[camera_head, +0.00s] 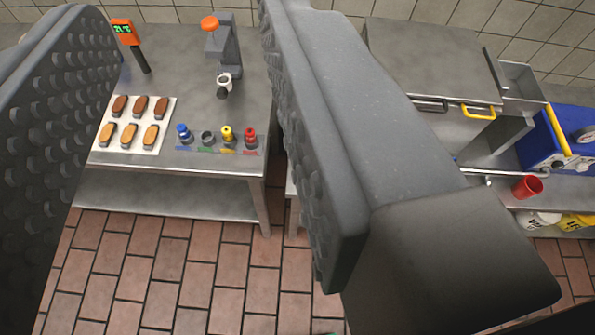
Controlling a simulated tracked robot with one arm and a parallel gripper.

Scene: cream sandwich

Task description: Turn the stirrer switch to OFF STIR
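My gripper (190,80) is open, with one dark studded finger along the left edge and the other across the middle. Nothing is between the fingers except the view of the table behind. I cannot make out a switch marked OFF STIR in this view. At the right is a blue machine (546,140) with a yellow strip and a round dial (583,134). Its right side is cut off by the frame edge. A steel cabinet (430,60) with a yellow handle (478,112) and a darker handle stands left of it. My right finger hides part of this area.
A steel table (190,85) on the left holds a white board (155,108) of biscuits, several coloured small pots, a grey device with an orange knob (210,23) and a thermometer (122,26). A red cup (527,187) stands at right. Brick-tiled floor in front is clear.

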